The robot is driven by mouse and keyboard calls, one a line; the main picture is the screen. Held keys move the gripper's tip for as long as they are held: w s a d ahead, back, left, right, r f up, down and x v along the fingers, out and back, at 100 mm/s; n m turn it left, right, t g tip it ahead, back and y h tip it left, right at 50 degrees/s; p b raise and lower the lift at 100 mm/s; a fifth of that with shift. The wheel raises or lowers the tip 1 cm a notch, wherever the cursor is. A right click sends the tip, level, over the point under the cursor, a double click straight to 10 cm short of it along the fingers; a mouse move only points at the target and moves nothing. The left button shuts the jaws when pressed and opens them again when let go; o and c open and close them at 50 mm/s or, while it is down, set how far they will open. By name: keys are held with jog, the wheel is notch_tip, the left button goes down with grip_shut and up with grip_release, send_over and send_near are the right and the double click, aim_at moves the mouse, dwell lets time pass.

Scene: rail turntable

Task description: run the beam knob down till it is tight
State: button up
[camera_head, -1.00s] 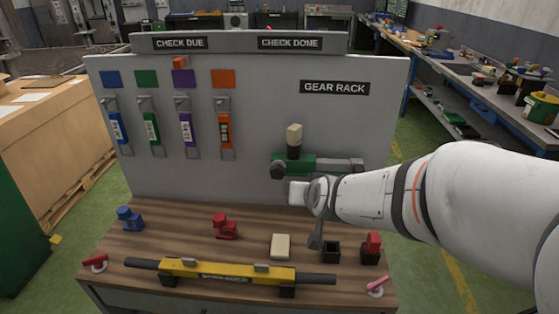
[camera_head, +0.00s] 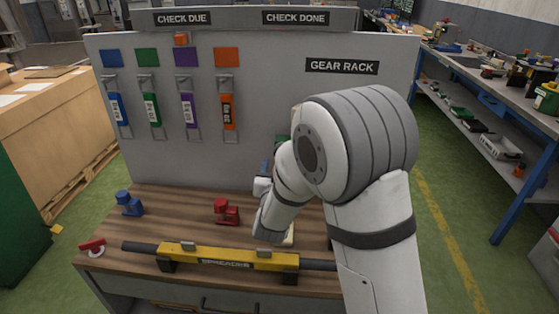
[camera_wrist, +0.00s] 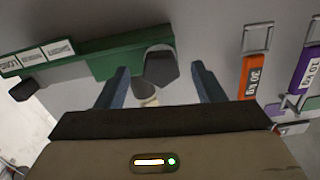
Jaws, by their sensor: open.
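A dark faceted knob (camera_wrist: 160,68) sits on a green bar-shaped fixture (camera_wrist: 105,55) against the grey panel in the wrist view. My gripper (camera_wrist: 160,65) is open, with one blue finger on each side of the knob. Gaps show between the knob and both fingers. I cannot tell whether the fingertips reach as deep as the knob. A pale piece (camera_wrist: 148,101) shows just below the knob, partly hidden by my gripper. In the head view my arm hides the knob and nearly all of the fixture.
A yellow spreader beam (camera_head: 215,256) lies along the front of the wooden bench (camera_head: 165,212). A red piece (camera_head: 226,211) and a blue piece (camera_head: 129,203) stand behind it. An orange weight tag (camera_head: 228,110) hangs on the panel, left of my arm.

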jog(key=w, duration=0.3)
jog(key=shift+w+d, duration=0.1)
jog(key=shift+w, duration=0.15)
jog(key=c, duration=1)
jog(key=shift+o, duration=0.2)
jog(key=shift+f+b, duration=0.15)
jog(key=shift+b, duration=0.25)
